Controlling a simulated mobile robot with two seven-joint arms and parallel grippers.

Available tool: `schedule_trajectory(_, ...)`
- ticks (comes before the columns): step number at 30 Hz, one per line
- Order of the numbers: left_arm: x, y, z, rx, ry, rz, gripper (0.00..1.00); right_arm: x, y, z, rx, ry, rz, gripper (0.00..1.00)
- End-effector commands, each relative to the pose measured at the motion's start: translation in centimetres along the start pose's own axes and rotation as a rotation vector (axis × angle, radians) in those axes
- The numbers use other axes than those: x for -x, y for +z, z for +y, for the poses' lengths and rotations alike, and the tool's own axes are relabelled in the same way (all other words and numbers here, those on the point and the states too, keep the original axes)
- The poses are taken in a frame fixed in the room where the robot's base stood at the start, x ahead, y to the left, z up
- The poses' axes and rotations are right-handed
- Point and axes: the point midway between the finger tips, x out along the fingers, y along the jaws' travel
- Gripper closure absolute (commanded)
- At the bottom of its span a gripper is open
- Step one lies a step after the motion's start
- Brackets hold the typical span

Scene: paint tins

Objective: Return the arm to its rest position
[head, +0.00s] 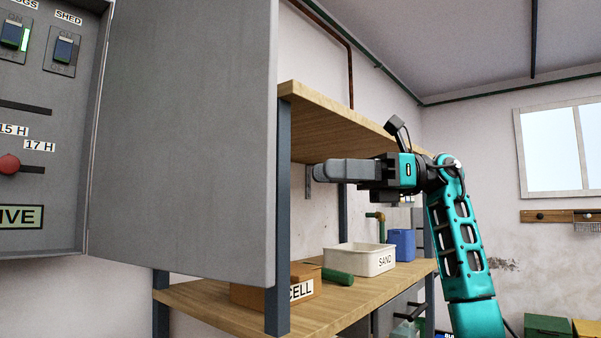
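My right arm (461,245) comes up from the lower right, teal and black, bent at the wrist. Its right gripper (322,171) points left, level, in front of the shelf unit and between its upper and lower boards. The grey fingers are seen from the side and overlap, so their gap cannot be made out. I see nothing hanging from them. My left gripper is not in view.
An open grey cabinet door (185,130) fills the left, beside a switch panel (45,120). The upper shelf board (330,115) is close above the gripper. The lower board (365,300) bears a SAND bin (358,258), a blue container (402,244), a green cylinder (337,277) and a CELL box (262,294).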

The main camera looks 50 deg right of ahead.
Motion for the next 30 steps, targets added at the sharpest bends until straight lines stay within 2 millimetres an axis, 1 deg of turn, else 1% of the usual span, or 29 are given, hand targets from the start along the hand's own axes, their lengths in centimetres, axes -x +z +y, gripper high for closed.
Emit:
schedule_trajectory(1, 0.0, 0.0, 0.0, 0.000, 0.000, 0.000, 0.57, 0.8, 0.1, -0.1, -0.002, -0.003, -0.002, 0.61)
schedule_trajectory(3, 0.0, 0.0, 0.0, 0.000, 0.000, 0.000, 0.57, 1.4, 0.0, 0.0, -0.002, -0.001, 0.000, 0.61)
schedule_trajectory(7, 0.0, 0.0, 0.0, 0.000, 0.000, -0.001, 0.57, 2.1, 0.0, 0.0, 0.000, 0.000, -0.001, 0.61)
schedule_trajectory(30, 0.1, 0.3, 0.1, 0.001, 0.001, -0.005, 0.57, 2.1, 0.0, 0.0, 0.000, 0.000, 0.000, 0.61)
